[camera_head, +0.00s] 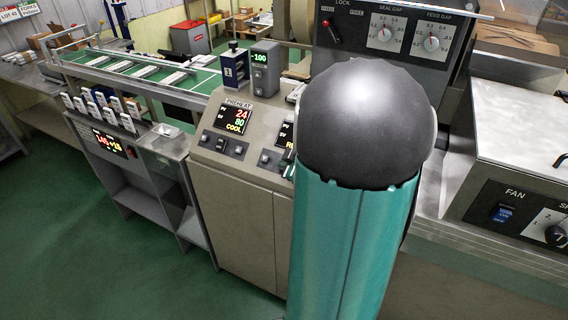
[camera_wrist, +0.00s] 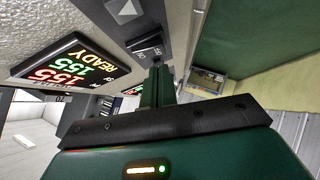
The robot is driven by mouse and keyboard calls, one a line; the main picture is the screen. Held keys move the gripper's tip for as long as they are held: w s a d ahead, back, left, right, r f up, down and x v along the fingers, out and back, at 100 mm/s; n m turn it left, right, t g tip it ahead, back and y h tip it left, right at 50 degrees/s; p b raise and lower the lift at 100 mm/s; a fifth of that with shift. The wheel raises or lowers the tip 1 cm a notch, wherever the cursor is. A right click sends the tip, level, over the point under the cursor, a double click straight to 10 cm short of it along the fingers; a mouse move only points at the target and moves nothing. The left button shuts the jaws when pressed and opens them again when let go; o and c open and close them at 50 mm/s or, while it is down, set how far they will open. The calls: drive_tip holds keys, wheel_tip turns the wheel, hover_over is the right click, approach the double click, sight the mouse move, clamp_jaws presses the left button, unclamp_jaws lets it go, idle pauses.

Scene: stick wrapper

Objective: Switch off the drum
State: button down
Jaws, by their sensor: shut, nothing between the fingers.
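In the wrist view, my gripper (camera_wrist: 161,72) is shut and empty. Its fingertips are close to a dark rocker switch (camera_wrist: 148,47) on the sloped panel; I cannot tell whether they touch it. A display (camera_wrist: 70,72) beside it reads 155, 155 and READY. No drum label is readable. A second display (camera_head: 285,134) is mostly hidden behind my arm.
A grey box with a FAN switch (camera_head: 503,213) and a rotary knob (camera_head: 556,235) stands at the right. A dark panel with SEAL GAP (camera_head: 387,34) and FEED GAP (camera_head: 433,39) dials rises behind my arm. A green conveyor (camera_head: 130,70) runs at the left. Green floor is clear at front left.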

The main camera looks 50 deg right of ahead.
drive_tip(key=shift+w+d+f, duration=0.1)
drive_tip(key=shift+d+f, duration=0.25)
drive_tip(key=shift+f, duration=0.3)
drive_tip(key=shift+a+f, duration=0.1)
drive_tip(key=shift+f, duration=0.55)
drive_tip(key=shift+r, duration=0.1)
